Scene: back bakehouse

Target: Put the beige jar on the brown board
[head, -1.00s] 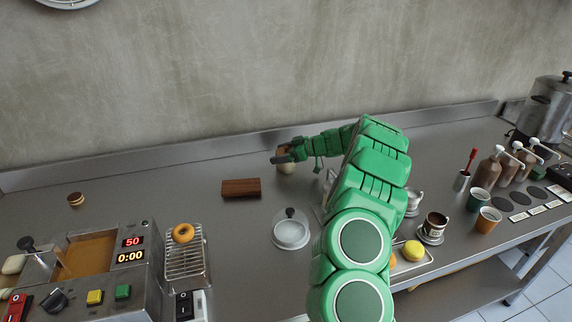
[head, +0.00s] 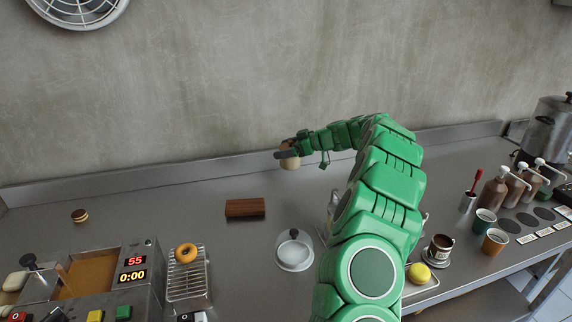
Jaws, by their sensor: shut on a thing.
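My gripper (head: 284,153) is at the back of the steel counter, shut on the beige jar (head: 290,163). The jar is small and rounded with a brownish top, and my fingers hide part of it. It appears held above the counter, near the back ledge. The brown board (head: 245,208) is a small dark wooden block lying flat on the counter, below and left of my gripper in the head view. Its top is bare.
A fryer (head: 95,280) and a wire rack (head: 188,285) with a doughnut (head: 186,253) are at front left. Cups and pump bottles (head: 492,191) stand at right. Counter around the board is clear.

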